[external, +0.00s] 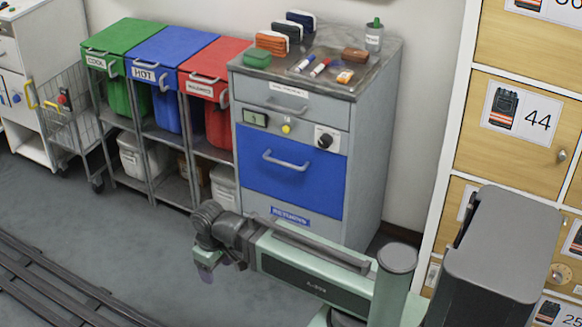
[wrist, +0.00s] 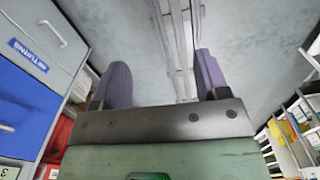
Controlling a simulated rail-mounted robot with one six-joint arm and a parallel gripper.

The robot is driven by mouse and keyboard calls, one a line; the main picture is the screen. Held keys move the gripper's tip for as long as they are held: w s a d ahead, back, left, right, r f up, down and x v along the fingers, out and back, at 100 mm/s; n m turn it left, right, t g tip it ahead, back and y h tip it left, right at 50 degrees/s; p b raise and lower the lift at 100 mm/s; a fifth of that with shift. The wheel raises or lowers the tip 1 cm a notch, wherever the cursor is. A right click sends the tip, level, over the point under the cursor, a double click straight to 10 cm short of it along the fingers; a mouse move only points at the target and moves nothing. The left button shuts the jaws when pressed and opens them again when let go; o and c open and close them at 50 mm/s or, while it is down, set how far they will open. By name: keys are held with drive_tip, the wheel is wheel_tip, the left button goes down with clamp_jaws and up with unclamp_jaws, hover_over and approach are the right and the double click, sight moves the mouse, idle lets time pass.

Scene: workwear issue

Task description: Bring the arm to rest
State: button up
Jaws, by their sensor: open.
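My arm (external: 315,277) is green and grey and stretches left from its base, low in front of the grey cabinet. My gripper (external: 207,272) hangs at its far left end, small in the external view, over the grey floor. In the wrist view my gripper (wrist: 160,80) has its two purple-grey fingers wide apart. Nothing is between them except a view of the floor and rails.
The cabinet (external: 365,150) with a blue drawer stands behind the arm; small cases, markers and a bottle lie on top. Green, blue and red bins (external: 205,70) and a wire cart (external: 70,110) are left. Lockers (external: 520,120) stand right. Floor rails (external: 60,285) run front left.

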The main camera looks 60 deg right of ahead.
wheel_tip(320, 180, up, 26)
drive_tip(key=p, duration=2.3)
drive_tip(key=shift+r, duration=0.25)
